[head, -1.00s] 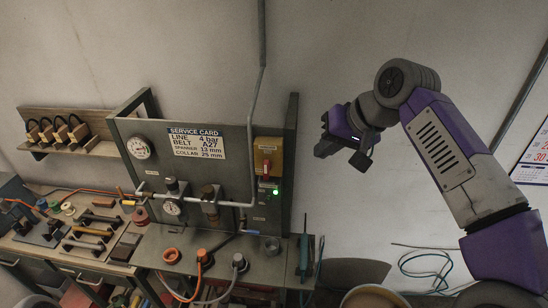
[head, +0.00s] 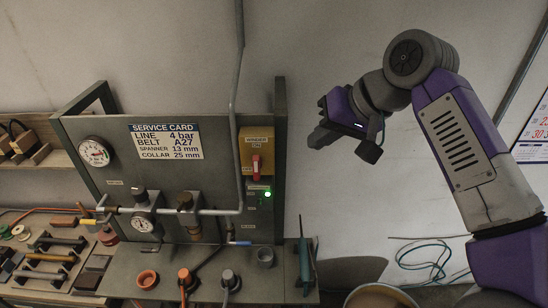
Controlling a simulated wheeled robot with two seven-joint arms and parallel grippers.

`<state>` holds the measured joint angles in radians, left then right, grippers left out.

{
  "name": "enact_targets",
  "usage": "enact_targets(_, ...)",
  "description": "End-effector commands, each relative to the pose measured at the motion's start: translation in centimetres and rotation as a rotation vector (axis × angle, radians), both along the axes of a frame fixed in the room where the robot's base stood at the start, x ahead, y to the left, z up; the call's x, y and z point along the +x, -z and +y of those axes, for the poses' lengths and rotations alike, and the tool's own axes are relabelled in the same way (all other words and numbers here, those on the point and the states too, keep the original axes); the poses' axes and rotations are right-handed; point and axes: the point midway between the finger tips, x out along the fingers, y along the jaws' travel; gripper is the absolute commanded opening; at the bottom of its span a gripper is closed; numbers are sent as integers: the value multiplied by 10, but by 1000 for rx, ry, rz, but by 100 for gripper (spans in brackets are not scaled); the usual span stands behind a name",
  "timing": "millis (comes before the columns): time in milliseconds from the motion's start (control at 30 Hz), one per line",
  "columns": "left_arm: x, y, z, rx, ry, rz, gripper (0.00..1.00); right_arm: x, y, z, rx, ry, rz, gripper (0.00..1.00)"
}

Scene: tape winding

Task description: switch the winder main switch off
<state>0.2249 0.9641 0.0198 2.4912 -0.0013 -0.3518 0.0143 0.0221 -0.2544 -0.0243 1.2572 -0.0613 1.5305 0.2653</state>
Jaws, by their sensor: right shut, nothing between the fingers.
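The winder main switch (head: 256,152) is a yellow box high on the right side of the grey panel. Its red handle (head: 256,168) points roughly up and down. A small green lamp (head: 267,194) glows just below it. My right gripper (head: 326,136) is shut and empty. It hangs in front of the pale wall, right of the switch and a little higher in the picture, apart from it. My left gripper is out of view.
The grey panel (head: 217,173) also carries a service card (head: 166,142), a pressure gauge (head: 94,152) and pipework. A conduit (head: 237,80) runs up from beside the switch. The bench below holds hose fittings, with a bucket (head: 380,298) to the right. The wall between gripper and panel is clear.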

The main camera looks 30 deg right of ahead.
Motion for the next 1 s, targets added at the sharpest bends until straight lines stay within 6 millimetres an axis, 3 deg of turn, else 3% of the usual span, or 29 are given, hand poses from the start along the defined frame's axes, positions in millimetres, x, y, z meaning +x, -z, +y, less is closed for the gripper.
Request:
enact_targets(167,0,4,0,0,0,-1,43,7,11,3,0,-2,4,0)
enact_targets(600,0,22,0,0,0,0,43,57,83,21,1,-2,5,0)
enact_targets(800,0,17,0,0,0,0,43,72,80,45,0,-3,2,0)
enact_targets(1000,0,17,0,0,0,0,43,78,80,54,1,-1,2,0)
